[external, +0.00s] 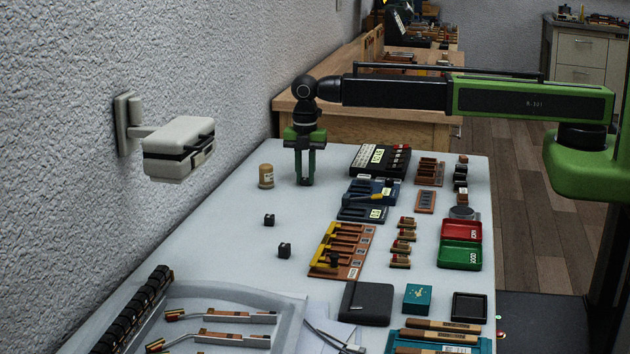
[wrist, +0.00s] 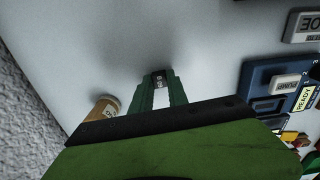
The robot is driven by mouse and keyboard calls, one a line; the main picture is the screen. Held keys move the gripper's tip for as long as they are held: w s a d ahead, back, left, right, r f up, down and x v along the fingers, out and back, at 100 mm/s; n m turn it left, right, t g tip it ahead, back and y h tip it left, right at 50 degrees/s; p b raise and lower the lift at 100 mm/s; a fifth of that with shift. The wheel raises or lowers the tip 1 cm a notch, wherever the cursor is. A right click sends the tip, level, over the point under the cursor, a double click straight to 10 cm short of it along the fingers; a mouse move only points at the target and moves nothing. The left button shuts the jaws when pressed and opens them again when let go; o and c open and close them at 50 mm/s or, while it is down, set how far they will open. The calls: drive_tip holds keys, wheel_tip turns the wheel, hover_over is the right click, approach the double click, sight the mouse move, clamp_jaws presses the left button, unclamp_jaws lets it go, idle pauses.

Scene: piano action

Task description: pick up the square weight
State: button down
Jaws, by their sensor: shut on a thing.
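My gripper (external: 306,182) points straight down at the far part of the white table. In the wrist view its two green fingers (wrist: 159,86) are closed on a small dark square weight (wrist: 159,77) with pale marks on its face. In the external view the fingers mostly hide this weight, and I cannot tell whether it touches the table. Two other small dark cubes stand on the table nearer the camera, one at the back (external: 269,220) and one in front (external: 284,250).
A tan labelled jar (external: 266,176) stands just left of my gripper; it also shows in the wrist view (wrist: 104,107). To the right are a black case (external: 380,160), blue trays (external: 371,192), and red (external: 461,231) and green (external: 459,255) trays. A wall-mounted device (external: 178,152) juts out left.

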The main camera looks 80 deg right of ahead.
drive_tip(key=shift+r, duration=0.1)
idle(0.3)
drive_tip(key=r+p, duration=0.5)
drive_tip(key=shift+s+d+r, duration=0.1)
drive_tip(key=shift+s+d, duration=0.15)
drive_tip(key=shift+d, duration=0.15)
drive_tip(key=s+d+r+p, duration=0.4)
drive_tip(key=d+r+p, duration=0.1)
drive_tip(key=d, duration=0.5)
drive_tip(key=shift+s+r+p, duration=0.15)
drive_tip(key=shift+r+p, duration=0.15)
drive_tip(key=shift+p, duration=0.15)
